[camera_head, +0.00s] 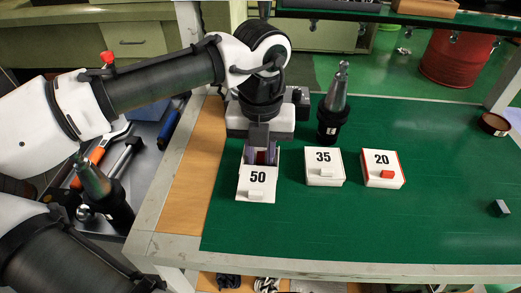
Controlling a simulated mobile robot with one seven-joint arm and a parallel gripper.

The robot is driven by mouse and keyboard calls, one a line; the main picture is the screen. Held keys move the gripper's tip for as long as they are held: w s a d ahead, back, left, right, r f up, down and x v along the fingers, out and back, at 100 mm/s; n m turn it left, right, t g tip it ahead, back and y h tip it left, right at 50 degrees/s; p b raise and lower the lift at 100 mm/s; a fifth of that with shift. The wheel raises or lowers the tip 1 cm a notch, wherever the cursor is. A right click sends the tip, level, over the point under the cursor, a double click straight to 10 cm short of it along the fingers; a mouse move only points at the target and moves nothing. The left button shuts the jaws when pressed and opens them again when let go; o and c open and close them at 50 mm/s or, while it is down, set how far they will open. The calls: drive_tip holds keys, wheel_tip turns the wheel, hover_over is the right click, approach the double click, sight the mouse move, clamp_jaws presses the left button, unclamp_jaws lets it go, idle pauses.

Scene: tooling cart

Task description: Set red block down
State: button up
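My gripper (263,157) points down at the open back part of the white box marked 50 (257,180). A dark red block (264,157) shows between its fingers, low and partly hidden by the fingers and the box front. I cannot tell whether the fingers press on it or stand apart from it, or whether it rests on the box floor. A small bright red piece (387,174) sits on the front of the white box marked 20 (381,160).
A white box marked 35 (323,158) stands right of box 50. A tool holder (333,108) stands upright behind it. A grey block (500,208) and a round container (493,124) lie at the right. The green mat (350,225) is clear in front.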

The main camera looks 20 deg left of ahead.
sight(261, 159)
wheel_tip(261, 159, up, 12)
drive_tip(key=p, duration=0.1)
drive_tip(key=shift+r, duration=0.15)
idle(0.3)
idle(1.2)
